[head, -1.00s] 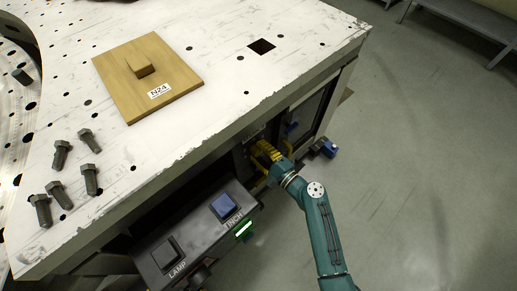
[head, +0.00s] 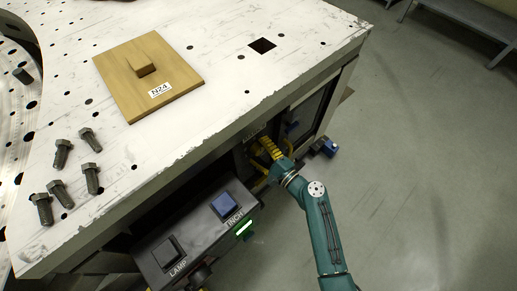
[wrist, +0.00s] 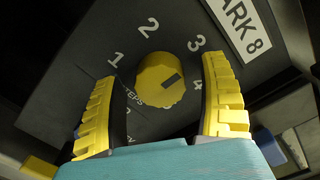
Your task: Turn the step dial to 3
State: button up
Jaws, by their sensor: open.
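The step dial (wrist: 158,82) is a round yellow knob on a dark panel, in the middle of the wrist view. Numbers 1, 2, 3 and 4 run around it from left to right. A dark mark on the knob points right and slightly up, seemingly between 3 and 4. My gripper (wrist: 160,68) is open, with one yellow finger on each side of the knob and visible gaps between. In the head view my gripper (head: 270,150) reaches the panel under the table edge and hides the dial.
A white worktable (head: 210,110) overhangs the panel. A control box (head: 195,240) with LAMP and INCH switches stands left of my arm. A wooden board (head: 147,95) and several bolts (head: 62,155) lie on the table.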

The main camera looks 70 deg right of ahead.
jog(key=v, duration=1.2)
jog(key=shift+f, duration=0.15)
